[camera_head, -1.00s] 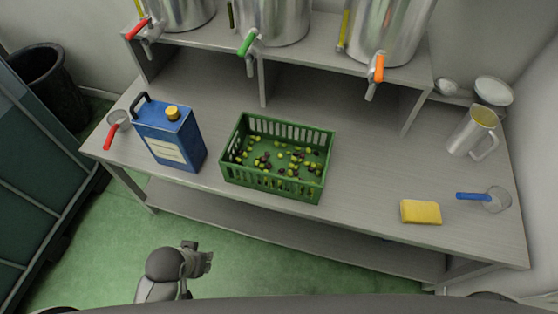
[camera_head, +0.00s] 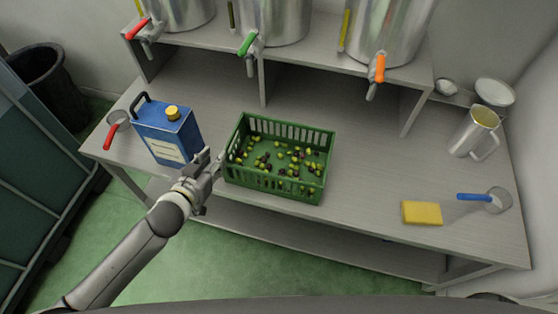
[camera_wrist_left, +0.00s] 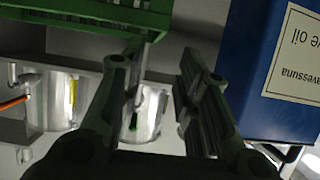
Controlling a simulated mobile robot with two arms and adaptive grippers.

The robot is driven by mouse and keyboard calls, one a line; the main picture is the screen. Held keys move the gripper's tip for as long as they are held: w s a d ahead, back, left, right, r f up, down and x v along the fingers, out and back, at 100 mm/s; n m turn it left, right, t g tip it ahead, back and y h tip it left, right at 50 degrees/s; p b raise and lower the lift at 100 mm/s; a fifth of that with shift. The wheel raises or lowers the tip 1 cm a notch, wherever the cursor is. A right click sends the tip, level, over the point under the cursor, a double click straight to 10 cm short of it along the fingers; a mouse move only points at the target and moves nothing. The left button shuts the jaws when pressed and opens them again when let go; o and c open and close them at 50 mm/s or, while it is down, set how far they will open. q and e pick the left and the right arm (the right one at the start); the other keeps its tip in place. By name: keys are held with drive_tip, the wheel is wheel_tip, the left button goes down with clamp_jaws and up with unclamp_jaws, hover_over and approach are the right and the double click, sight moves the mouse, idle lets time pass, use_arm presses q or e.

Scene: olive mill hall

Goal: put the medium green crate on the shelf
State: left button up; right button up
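The medium green crate (camera_head: 275,190) is slatted and holds green and dark olives. It stands upright on the grey worktop. My left gripper (camera_head: 213,165) is at the crate's front left corner, between it and the blue oil can (camera_head: 165,135). In the left wrist view the two fingers (camera_wrist_left: 155,75) are apart, with part of the crate (camera_wrist_left: 100,12) at upper left and the blue can (camera_wrist_left: 265,70) at right. I cannot tell whether a finger touches the crate. A lower shelf (camera_head: 300,236) runs under the worktop. My right gripper is not in view.
An upper shelf (camera_head: 300,48) carries metal tanks with coloured taps. A yellow sponge (camera_head: 422,213), a blue-handled strainer (camera_head: 498,200) and a metal jug (camera_head: 473,135) are at right. A red-handled strainer (camera_head: 117,120) is at left.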

sight(231, 138)
use_arm(q)
drive_tip(key=x, duration=1.2)
drive_tip(key=shift+w+d+b, duration=0.15)
drive_tip(key=shift+b, duration=0.15)
drive_tip(key=shift+r, duration=0.1)
drive_tip(key=shift+c, duration=0.4)
clamp_jaws()
drive_tip(key=shift+r, duration=0.1)
